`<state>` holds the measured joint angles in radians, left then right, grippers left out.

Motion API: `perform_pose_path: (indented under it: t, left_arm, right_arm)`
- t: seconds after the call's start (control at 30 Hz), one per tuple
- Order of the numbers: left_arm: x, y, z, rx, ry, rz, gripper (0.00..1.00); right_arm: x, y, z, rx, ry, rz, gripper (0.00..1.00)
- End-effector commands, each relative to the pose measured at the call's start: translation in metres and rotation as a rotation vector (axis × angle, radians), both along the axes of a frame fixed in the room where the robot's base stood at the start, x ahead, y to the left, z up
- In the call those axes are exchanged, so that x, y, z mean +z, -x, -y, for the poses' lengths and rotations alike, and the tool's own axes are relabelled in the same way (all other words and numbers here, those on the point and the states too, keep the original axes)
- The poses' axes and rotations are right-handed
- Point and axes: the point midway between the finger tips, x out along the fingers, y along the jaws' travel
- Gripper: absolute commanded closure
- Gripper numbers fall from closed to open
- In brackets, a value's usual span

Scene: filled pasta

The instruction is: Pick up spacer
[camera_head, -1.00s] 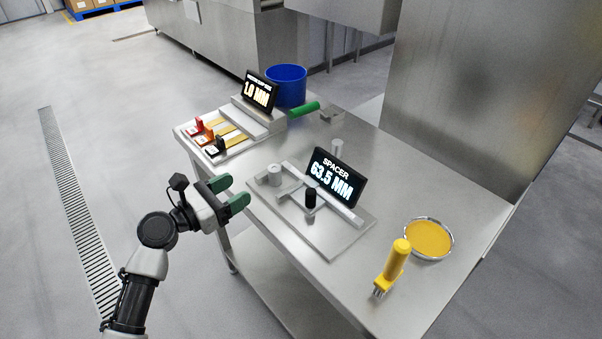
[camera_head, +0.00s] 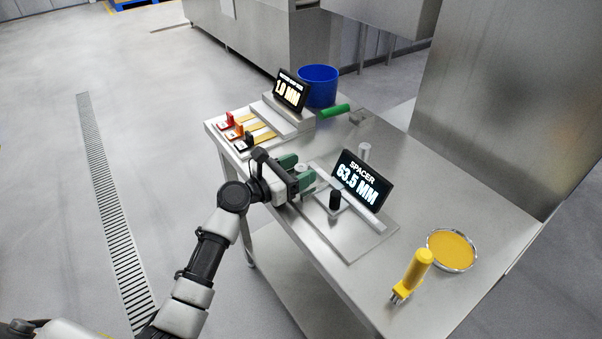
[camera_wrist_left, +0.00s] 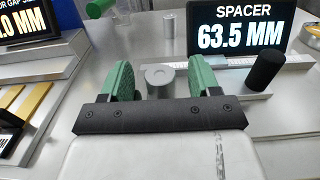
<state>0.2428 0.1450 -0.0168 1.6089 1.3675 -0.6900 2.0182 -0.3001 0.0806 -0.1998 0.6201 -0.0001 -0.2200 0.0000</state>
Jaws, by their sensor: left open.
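A short grey metal cylinder with a small hole in its top, which looks like the spacer (camera_wrist_left: 160,78), stands upright at the left end of the measuring fixture. My left gripper (camera_wrist_left: 152,82) is open, with green fingers on either side of it; I cannot tell whether they touch it. In the head view the fingers partly hide the cylinder (camera_head: 301,168). A display reading "SPACER 63.5 MM" (camera_head: 361,181) stands on the fixture. A second grey cylinder (camera_head: 364,151) stands behind it; it also shows in the left wrist view (camera_wrist_left: 169,24). My right gripper is not in view.
A black knob (camera_head: 335,200) stands on the fixture plate (camera_head: 350,240), right of the gripper. A gap display (camera_head: 291,91) with coloured clips and a blue bin (camera_head: 318,85) are at the back left. A yellow-handled tool (camera_head: 412,275) and filling bowl (camera_head: 452,249) are at the right.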

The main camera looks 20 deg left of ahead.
Motion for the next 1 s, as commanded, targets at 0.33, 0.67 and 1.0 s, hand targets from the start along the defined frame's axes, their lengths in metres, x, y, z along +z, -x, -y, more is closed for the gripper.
perform_pose_path:
  t: [0.33,0.67,1.0]
  left_arm:
    - [0.0,0.0,-0.001,0.001,-0.001,0.001,0.79]
    - [0.001,0.0,-0.001,0.001,0.0,0.001,0.93]
    - [0.04,0.0,-0.001,0.001,-0.002,0.008,0.93]
  right_arm:
    - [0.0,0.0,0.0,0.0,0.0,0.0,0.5]
    - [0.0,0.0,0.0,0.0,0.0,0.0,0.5]
    - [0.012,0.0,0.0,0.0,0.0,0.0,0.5]
